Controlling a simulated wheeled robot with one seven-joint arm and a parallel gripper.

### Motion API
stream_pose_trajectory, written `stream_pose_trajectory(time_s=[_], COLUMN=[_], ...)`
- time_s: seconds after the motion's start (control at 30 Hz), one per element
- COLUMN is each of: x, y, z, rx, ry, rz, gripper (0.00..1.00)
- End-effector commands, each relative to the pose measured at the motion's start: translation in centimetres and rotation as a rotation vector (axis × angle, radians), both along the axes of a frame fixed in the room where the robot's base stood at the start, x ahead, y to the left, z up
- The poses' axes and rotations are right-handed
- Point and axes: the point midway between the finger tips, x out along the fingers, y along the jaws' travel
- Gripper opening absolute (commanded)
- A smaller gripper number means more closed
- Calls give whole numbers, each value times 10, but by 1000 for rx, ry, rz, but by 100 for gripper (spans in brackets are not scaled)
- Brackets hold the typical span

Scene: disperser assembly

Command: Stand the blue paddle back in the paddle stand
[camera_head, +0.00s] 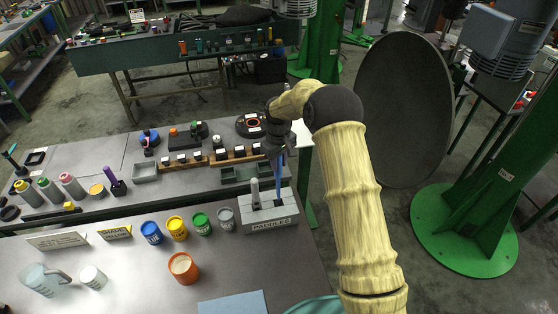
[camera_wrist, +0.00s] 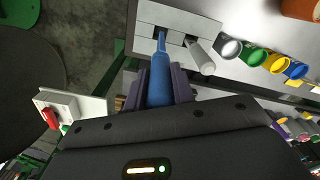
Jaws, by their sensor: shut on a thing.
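The blue paddle (camera_head: 280,182) hangs roughly upright below my gripper, and its handle (camera_wrist: 160,86) shows between the two fingers in the wrist view. My gripper (camera_wrist: 160,80) is shut on this handle; in the head view, my arm partly hides the gripper. The light grey paddle stand (camera_head: 268,225), labelled PADDLES, is under the paddle and also shows in the wrist view (camera_wrist: 150,14). The paddle's lower end is at a dark slot on the stand's right side. I cannot tell how deep it sits. A grey-white paddle (camera_head: 255,192) stands in the left slot.
Grey (camera_head: 225,218), green (camera_head: 200,223), yellow (camera_head: 176,228) and blue (camera_head: 151,232) cups stand left of the stand. An orange cup (camera_head: 183,268) is nearer. The near table is clear around the blue sheet (camera_head: 232,303).

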Motion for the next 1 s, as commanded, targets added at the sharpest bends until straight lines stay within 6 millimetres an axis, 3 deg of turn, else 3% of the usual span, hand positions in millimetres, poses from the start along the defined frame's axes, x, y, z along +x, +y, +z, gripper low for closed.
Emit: stream_pose_trajectory(time_s=[1.0], x=[-1], y=[0], z=[-85], rx=[-1], ry=[2], rz=[1], gripper=[7])
